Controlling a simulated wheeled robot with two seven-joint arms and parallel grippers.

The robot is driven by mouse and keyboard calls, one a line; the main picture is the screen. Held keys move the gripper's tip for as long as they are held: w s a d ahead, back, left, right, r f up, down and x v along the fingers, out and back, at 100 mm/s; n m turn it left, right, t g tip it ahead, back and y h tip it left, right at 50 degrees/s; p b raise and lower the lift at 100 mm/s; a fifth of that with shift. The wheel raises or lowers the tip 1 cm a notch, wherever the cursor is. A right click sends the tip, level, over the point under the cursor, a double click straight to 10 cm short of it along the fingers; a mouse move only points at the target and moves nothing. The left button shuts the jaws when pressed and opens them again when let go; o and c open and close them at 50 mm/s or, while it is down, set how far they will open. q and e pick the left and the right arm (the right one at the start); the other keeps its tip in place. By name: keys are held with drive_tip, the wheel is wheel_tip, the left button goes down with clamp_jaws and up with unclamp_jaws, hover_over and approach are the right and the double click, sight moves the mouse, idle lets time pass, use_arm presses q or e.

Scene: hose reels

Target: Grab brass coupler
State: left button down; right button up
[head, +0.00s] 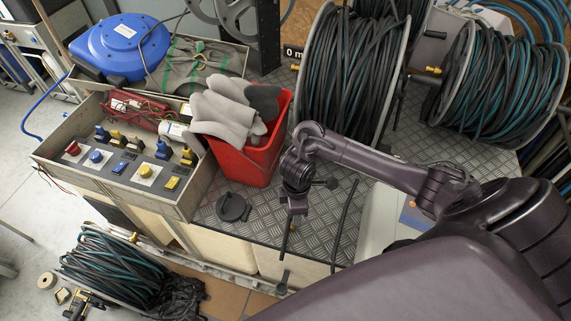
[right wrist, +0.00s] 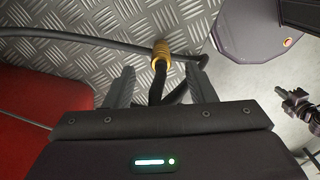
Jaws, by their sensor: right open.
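In the right wrist view the brass coupler (right wrist: 161,51) is a small ribbed gold piece just beyond and between my fingertips, over the metal plate. A dark hose end runs from it back between the fingers. My right gripper (right wrist: 162,84) is open, with one finger on each side and a gap to the coupler. In the head view my right gripper (head: 288,240) points down near the front edge of the plate-topped bench, and the coupler is too small and covered to make out clearly. My left gripper does not show.
A red bin (head: 240,160) with grey gloves stands left of my right arm, beside a black round cap (head: 233,208). Large hose reels (head: 353,75) stand behind. A grey hose (right wrist: 90,42) crosses the plate near the coupler. The treadplate bench top (head: 325,215) has some bare room.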

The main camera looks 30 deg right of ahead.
drive_tip(key=f, duration=0.2)
drive_tip(key=f+b, duration=0.1)
drive_tip(key=shift+s+a, duration=0.1)
drive_tip(key=shift+a, duration=0.15)
drive_tip(key=f, duration=0.3)
drive_tip(key=shift+w+a+f, duration=0.15)
drive_tip(key=shift+w+f, duration=0.1)
drive_tip(key=shift+f, duration=0.4)
clamp_jaws()
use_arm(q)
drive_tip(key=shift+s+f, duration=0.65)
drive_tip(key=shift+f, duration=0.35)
use_arm(e)
drive_tip(key=shift+r, duration=0.15)
